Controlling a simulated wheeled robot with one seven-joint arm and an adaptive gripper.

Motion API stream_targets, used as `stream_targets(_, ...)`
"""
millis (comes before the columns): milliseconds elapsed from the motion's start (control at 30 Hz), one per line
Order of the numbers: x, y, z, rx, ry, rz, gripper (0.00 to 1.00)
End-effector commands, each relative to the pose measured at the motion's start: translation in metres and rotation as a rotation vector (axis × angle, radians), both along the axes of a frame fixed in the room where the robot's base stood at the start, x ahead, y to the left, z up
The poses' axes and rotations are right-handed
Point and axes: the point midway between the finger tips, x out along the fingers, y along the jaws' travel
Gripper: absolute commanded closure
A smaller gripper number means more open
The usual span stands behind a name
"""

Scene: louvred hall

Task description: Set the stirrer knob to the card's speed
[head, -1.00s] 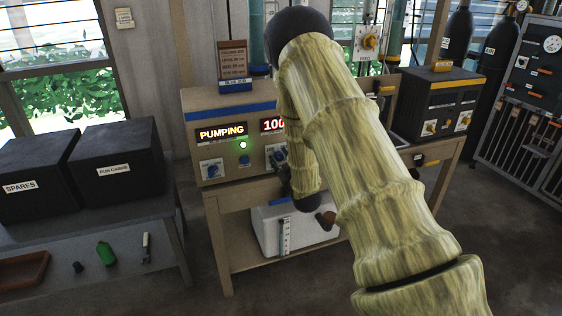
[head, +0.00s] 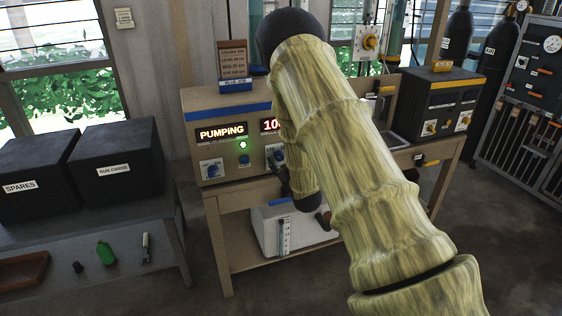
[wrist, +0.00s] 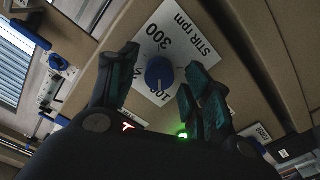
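The blue stirrer knob (wrist: 160,72) sits on a white plate (wrist: 150,42) lettered "STIR rpm", with 300 and what looks like 100 legible. In the head view the plate (head: 269,156) is partly hidden by my arm. My gripper (wrist: 163,62) is open, its fingers on either side of the knob in the wrist view, with gaps showing; I cannot tell contact. The knob's pointer is too small to read surely. A brown card (head: 233,57) stands in a blue holder on the console (head: 195,100); its small lines are not surely legible.
The console shows "PUMPING" (head: 221,133), partly covered red digits (head: 269,125) and a lit green lamp (head: 243,145). Another knob (head: 211,169) is at its left. A black box (head: 440,100) stands to the right, dark crates (head: 115,158) to the left.

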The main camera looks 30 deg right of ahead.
Motion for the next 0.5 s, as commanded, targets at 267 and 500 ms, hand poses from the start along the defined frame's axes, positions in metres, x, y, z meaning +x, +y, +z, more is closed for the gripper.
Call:
stream_targets(267,-0.003,0.001,0.0,0.0,0.001,0.0,0.5)
stream_targets(500,-0.032,0.007,0.0,0.0,0.002,-0.001,0.5)
